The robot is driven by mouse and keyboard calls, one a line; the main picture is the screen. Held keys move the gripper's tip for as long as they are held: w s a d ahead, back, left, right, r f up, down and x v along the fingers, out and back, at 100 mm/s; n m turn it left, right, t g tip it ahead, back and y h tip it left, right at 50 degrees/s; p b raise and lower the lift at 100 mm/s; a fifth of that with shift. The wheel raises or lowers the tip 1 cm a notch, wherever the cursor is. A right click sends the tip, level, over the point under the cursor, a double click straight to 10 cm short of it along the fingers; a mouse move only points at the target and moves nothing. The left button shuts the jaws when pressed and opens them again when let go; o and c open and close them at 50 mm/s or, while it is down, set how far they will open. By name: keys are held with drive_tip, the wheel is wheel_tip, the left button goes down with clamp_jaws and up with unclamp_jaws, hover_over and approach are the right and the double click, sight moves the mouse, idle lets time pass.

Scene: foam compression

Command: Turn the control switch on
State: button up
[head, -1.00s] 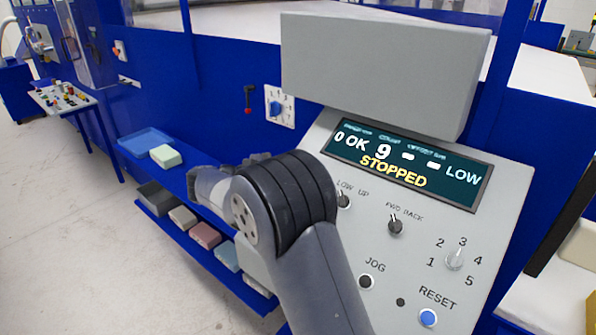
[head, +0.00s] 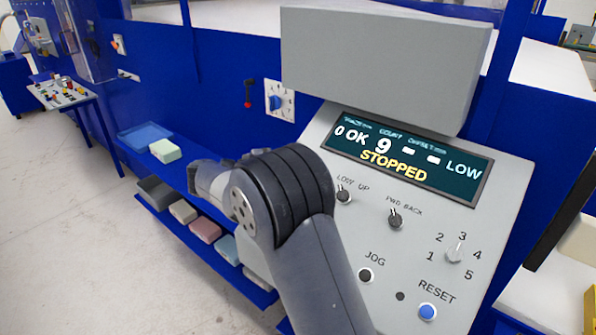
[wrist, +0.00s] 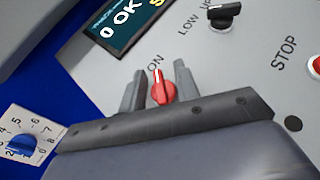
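The red control switch (wrist: 162,90) is on the sloped grey panel in the wrist view, with a pale mark on its knob and the letters "ON" beside it. My gripper (wrist: 158,68) is open, with one finger on each side of the red switch. I cannot tell whether either finger touches it. In the head view my own arm hides the switch and the gripper fingers. The display (head: 405,157) reads "STOPPED".
A LOW/UP knob (wrist: 222,14) and a red STOP button (wrist: 315,66) are to the right in the wrist view. A blue dial (wrist: 20,143) is at lower left. A grey box (head: 385,65) overhangs the display.

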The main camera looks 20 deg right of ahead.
drive_tip(key=a, duration=0.5)
drive_tip(key=a+b, duration=0.1)
drive_tip(key=a, duration=0.2)
drive_tip(key=shift+s+a+r, duration=0.15)
drive_tip(key=shift+a+r, duration=0.1)
drive_tip(key=shift+r, duration=0.15)
drive_tip(key=shift+a+r+p, duration=0.2)
drive_tip(key=shift+r+p, duration=0.25)
drive_tip(key=shift+p, duration=0.45)
drive_tip(key=shift+a+p, duration=0.35)
drive_tip(key=shift+p, duration=0.65)
drive_tip(key=shift+a+f+p, duration=0.15)
drive_tip(key=shift+a+p, duration=0.4)
drive_tip(key=shift+p, duration=0.2)
drive_tip(key=shift+f, duration=0.2)
